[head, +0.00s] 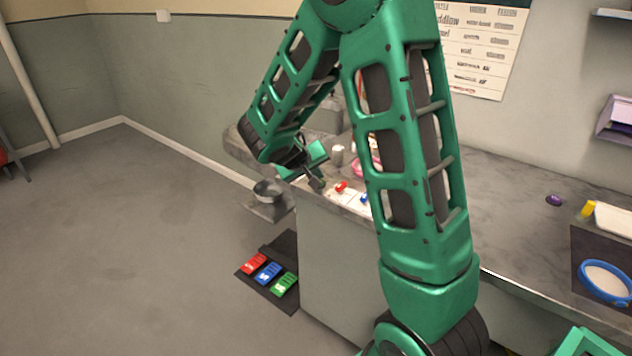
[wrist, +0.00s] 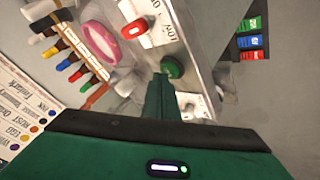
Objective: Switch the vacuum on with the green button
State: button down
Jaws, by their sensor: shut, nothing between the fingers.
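The green button (wrist: 172,67) is a round dark-green knob on the counter, just beyond my fingertips in the wrist view. My gripper (wrist: 163,80) is shut and empty, its tip very close to the button. I cannot tell whether they touch. In the head view my gripper (head: 318,184) is low over the counter's near left edge, and I cannot make out the green button there. A red button (head: 341,187) on a white label plate is beside it, also in the wrist view (wrist: 133,29). A blue button (head: 364,199) is farther right. The vacuum itself is not identifiable.
A floor mat (head: 271,248) holds red (head: 253,263), blue (head: 268,273) and green (head: 284,284) pedals. The floor at left is clear.

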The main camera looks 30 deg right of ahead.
jog(key=shift+f, duration=0.1)
dwell(0.4)
jog(key=shift+s+f, duration=0.15)
jog(key=shift+f, duration=0.2)
dwell(0.3)
jog(key=shift+r, duration=3.45)
